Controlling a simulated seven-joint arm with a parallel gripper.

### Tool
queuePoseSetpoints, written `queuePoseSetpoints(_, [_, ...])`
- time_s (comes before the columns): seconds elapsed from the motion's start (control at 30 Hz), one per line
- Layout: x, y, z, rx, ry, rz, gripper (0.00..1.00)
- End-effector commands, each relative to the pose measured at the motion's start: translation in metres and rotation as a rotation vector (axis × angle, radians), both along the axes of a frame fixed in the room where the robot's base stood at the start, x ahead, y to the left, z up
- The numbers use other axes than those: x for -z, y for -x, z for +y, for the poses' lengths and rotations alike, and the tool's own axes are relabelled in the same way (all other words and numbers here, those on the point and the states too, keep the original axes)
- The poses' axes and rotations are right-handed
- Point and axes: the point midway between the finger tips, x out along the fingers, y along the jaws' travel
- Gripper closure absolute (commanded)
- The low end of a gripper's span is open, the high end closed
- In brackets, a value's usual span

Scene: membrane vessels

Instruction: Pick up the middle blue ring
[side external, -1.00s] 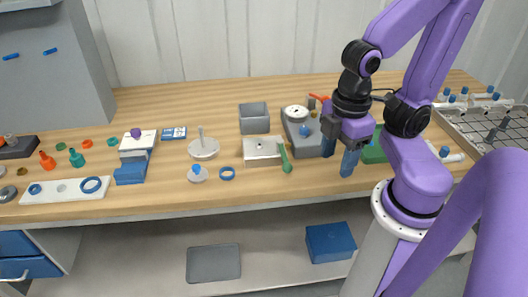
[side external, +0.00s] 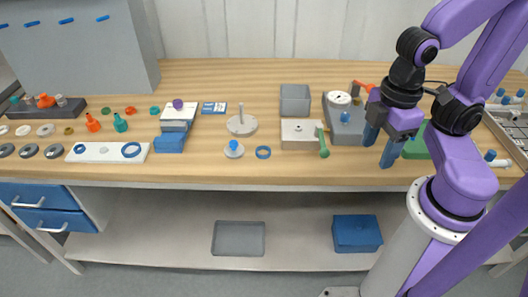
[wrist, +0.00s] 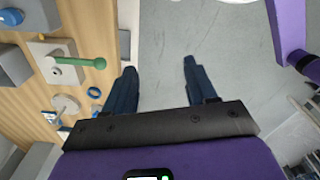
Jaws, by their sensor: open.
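Three blue rings show in the side view. A small one (side external: 79,148) and a larger one (side external: 140,150) lie at the two ends of a white strip (side external: 104,153) on the left. Another blue ring (side external: 257,153) lies flat on the bare table near the front edge, and it also shows in the wrist view (wrist: 90,93). My gripper (side external: 380,152) is open and empty, well to the right of all three rings and above the table's front part. In the wrist view my gripper (wrist: 160,82) has its fingers wide apart over grey floor.
A white block with a green handle (side external: 323,142) and a blue-knobbed disc (side external: 234,153) flank the table ring. A spindle on a round base (side external: 242,128) stands behind it.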

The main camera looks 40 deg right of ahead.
Motion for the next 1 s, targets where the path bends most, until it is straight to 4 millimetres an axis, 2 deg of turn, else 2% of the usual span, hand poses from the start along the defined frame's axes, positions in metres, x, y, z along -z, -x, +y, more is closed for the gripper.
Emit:
queuePoseSetpoints(0.13, [0.000,0.000,0.000,0.000,0.000,0.000,0.44])
queuePoseSetpoints(0.17, [0.000,0.000,0.000,0.000,0.000,0.000,0.37])
queuePoseSetpoints(0.2, [0.000,0.000,0.000,0.000,0.000,0.000,0.24])
queuePoseSetpoints(0.57, [-0.001,-0.005,0.003,0.001,0.001,0.000,0.23])
queuePoseSetpoints(0.67, [-0.004,-0.019,0.011,0.002,0.003,0.001,0.23])
queuePoseSetpoints(0.77, [-0.007,-0.044,0.024,0.003,0.008,0.001,0.23])
queuePoseSetpoints(1.0, [-0.012,-0.122,0.049,-0.002,0.017,0.003,0.23])
